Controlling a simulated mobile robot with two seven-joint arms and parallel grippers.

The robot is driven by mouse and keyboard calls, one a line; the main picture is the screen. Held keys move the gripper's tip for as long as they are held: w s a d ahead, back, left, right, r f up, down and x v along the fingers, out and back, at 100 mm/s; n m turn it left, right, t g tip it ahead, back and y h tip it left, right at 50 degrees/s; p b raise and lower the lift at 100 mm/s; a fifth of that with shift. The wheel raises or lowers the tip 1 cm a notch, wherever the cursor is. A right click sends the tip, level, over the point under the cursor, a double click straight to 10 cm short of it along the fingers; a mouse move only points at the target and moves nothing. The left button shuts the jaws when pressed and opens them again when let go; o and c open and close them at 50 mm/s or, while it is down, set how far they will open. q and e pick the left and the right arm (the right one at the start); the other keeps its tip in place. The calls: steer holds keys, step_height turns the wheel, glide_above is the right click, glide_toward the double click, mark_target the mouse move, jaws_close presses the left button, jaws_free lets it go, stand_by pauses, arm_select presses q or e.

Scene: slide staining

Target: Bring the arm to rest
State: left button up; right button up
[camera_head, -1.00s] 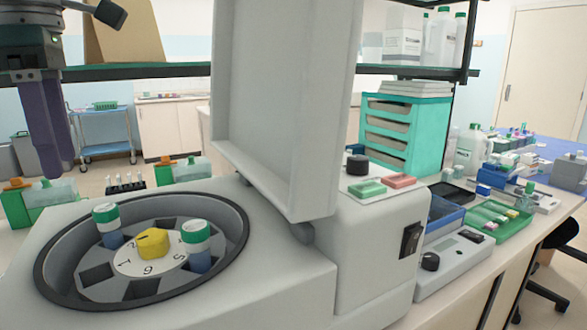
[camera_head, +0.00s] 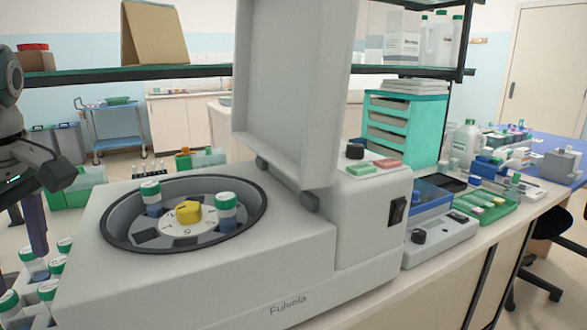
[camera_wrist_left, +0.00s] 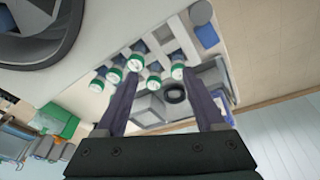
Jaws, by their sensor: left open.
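My left arm comes in at the left edge of the head view. Its gripper (camera_head: 34,225) points down, with dark purple fingers, left of the grey Fulvela machine (camera_head: 200,280) and behind a rack of tubes. In the left wrist view the gripper (camera_wrist_left: 160,78) is open, its two fingers apart with nothing held between them. Beyond the fingertips are several green-and-white capped tubes (camera_wrist_left: 135,62) in the light rack. Whether the fingers touch any tube cannot be told. My right gripper is not in view.
The machine's lid (camera_head: 295,90) stands open. Its rotor holds two green-capped tubes (camera_head: 226,212) around a yellow knob (camera_head: 188,212). A glass shelf (camera_head: 130,73) crosses behind. A teal drawer unit (camera_head: 405,128) and green tray (camera_head: 485,207) are at right.

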arm_select(q)
steer(key=s+d+f+m+t+y+p, duration=0.1)
steer(key=s+d+f+m, duration=0.15)
steer(key=s+m, duration=0.25)
steer(key=s+d+f+m+t+p, duration=0.1)
steer(key=s+d+f+m, duration=0.15)
steer(key=s+m, duration=0.3)
steer(key=s+d+m+t+h, duration=0.1)
steer(key=s+d+m+h, duration=0.3)
steer(key=s+d+m, duration=0.75)
step_height(320, 180, up, 39)
steer(key=n+p, duration=0.1)
steer(key=p, duration=3.7)
steer(key=shift+f+p, duration=0.15)
steer(key=shift+p, duration=0.25)
steer(key=shift+d, duration=0.1)
